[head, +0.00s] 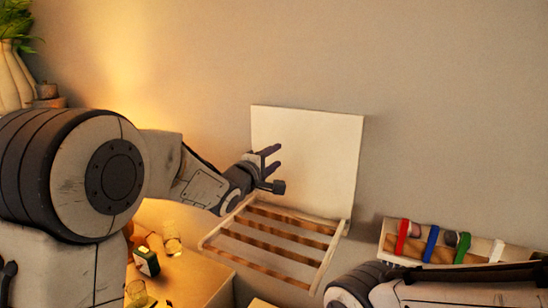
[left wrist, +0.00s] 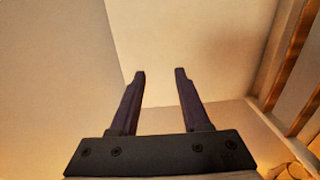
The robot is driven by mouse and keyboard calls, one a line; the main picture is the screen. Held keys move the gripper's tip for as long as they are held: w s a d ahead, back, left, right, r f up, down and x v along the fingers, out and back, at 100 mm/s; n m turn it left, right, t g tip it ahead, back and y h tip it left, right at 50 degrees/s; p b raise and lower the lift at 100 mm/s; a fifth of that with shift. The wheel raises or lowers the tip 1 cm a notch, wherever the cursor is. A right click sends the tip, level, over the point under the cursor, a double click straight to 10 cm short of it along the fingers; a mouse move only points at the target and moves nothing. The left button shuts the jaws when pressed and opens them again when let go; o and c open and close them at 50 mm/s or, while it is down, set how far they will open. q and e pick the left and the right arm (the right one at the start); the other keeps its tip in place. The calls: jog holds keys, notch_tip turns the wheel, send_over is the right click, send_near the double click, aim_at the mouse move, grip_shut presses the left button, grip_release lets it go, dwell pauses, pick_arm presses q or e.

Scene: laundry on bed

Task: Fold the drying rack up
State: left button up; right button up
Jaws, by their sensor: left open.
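The drying rack has a white back panel (head: 308,150) upright against the wall. Its frame with wooden slats (head: 285,232) is folded down and juts out from the panel's lower edge. My left gripper (head: 273,168) is open and empty, in front of the panel's left part and above the slatted frame's back left corner. In the left wrist view its two fingers (left wrist: 159,75) stand apart with nothing between them. Brown slats (left wrist: 292,65) and a pale frame bar show at the right there. Whether a finger touches the rack I cannot tell. My right gripper is out of view.
A pale wall rack (head: 390,243) with red, blue, green and white bands is at the right, behind my right arm. A wooden table (head: 190,275) at lower left holds glasses and a small green-and-white box (head: 147,262). A plant (head: 15,30) stands top left.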

pick_arm(q)
grip_shut()
dwell(1.2)
grip_release()
jog(key=b+v, duration=0.3)
jog(key=v, duration=0.7)
jog(key=shift+s, duration=0.25)
jog(key=shift+a, duration=0.1)
